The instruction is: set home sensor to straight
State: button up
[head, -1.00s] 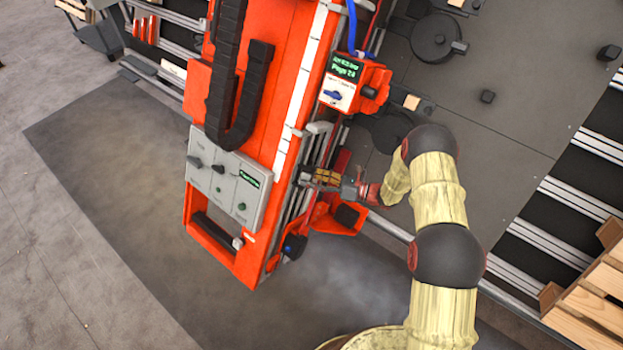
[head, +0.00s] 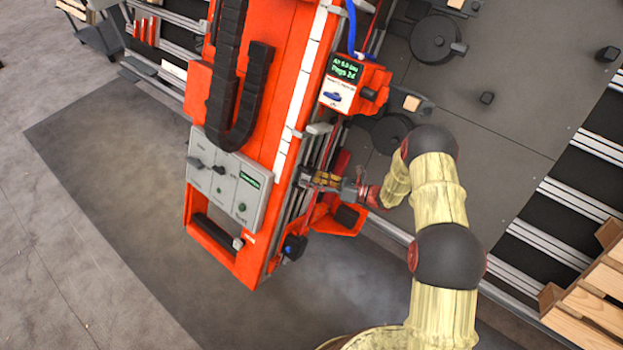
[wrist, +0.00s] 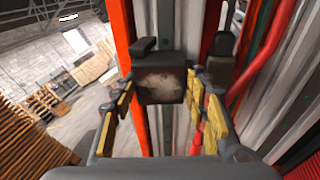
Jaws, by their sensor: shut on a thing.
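The home sensor appears to be the dark, scuffed block (wrist: 160,84) with a short black arm on top, in front of the pale vertical rail in the wrist view. The arm points to the upper left there. My gripper (wrist: 163,98) has its yellow-padded fingers on both sides of this block and is shut on it. In the head view, my gripper (head: 313,180) reaches the right side of the orange gantry column (head: 310,85) from the right. The sensor is small and partly hidden by the fingers there, so its exact angle is unclear.
A grey control panel (head: 225,188) with knobs is on the column's front. An orange box (head: 354,82) with a green screen is above my gripper. An orange bracket (head: 337,215) is just below it. In the wrist view, a red hose (wrist: 262,55) runs close on the right.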

jog(key=m+t+h+p, duration=0.1)
jog(key=m+t+p, duration=0.1)
jog(key=p, duration=0.1)
jog(key=shift+s+r+h, duration=0.3)
jog(key=shift+r+h, duration=0.1)
jog(key=shift+d+f+m+t+h+p, duration=0.15)
jog(key=shift+f+m+t+h+p, duration=0.1)
jog(key=shift+m+t+h+p, duration=0.45)
jog(key=o, duration=1.2)
jog(key=shift+s, duration=0.1)
jog(key=shift+c, duration=0.2)
jog(key=v, duration=1.2)
